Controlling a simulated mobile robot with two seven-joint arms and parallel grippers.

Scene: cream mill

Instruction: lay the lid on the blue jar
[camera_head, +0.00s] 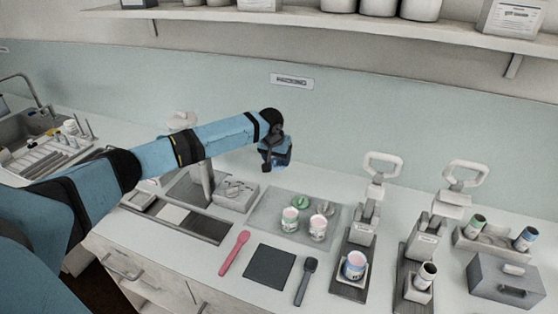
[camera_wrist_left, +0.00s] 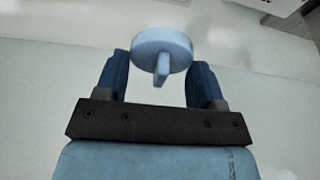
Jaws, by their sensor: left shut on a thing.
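My left gripper (camera_head: 276,163) is raised over the back of the counter, behind the grey mat. In the left wrist view it is shut on a pale blue round lid (camera_wrist_left: 160,48) with a fin-like grip, held between the two dark blue fingers (camera_wrist_left: 160,82). In the head view the lid is hard to make out against the gripper. The blue jar (camera_head: 355,266) has a blue rim and pinkish contents. It stands upright and uncovered on the base of the left press, to the right of and nearer than my gripper. My right gripper is not in view.
A jar with a green rim (camera_head: 290,220) and a pink one (camera_head: 318,229) stand on the grey mat (camera_head: 262,222), with two lids behind. Two presses with tall handles (camera_head: 382,162) rise at the right. A pink spatula (camera_head: 235,253) lies in front. A shelf (camera_head: 330,22) hangs above.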

